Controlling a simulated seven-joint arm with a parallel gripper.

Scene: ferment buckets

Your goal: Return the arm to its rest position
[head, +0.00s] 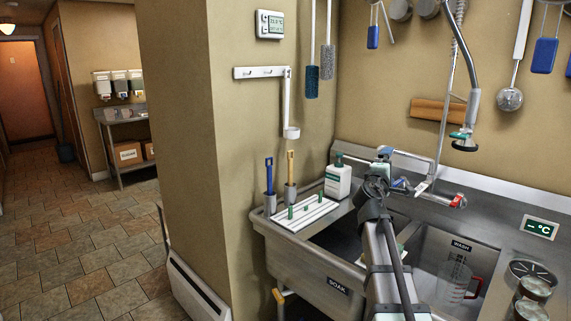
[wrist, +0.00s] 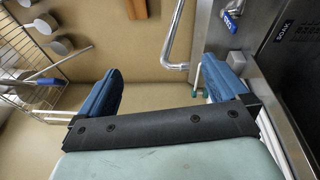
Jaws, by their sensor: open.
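My arm (head: 383,245) rises from the bottom of the head view over the divider between the two sink basins. Its far end is near the tap at the back of the sink, where my gripper is small and hard to make out. In the wrist view my gripper (wrist: 160,82) shows two blue fingers spread wide apart, with nothing between them. Beyond the fingers are the tan wall and a bent metal pipe (wrist: 178,40).
The SOAK basin (head: 318,268) is left of my arm; the WASH basin (head: 425,255), holding a clear jug (head: 455,282), is right. A white rack (head: 303,212) and white bottle (head: 338,181) stand at the left rim. Cans (head: 533,290) stand at the right.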

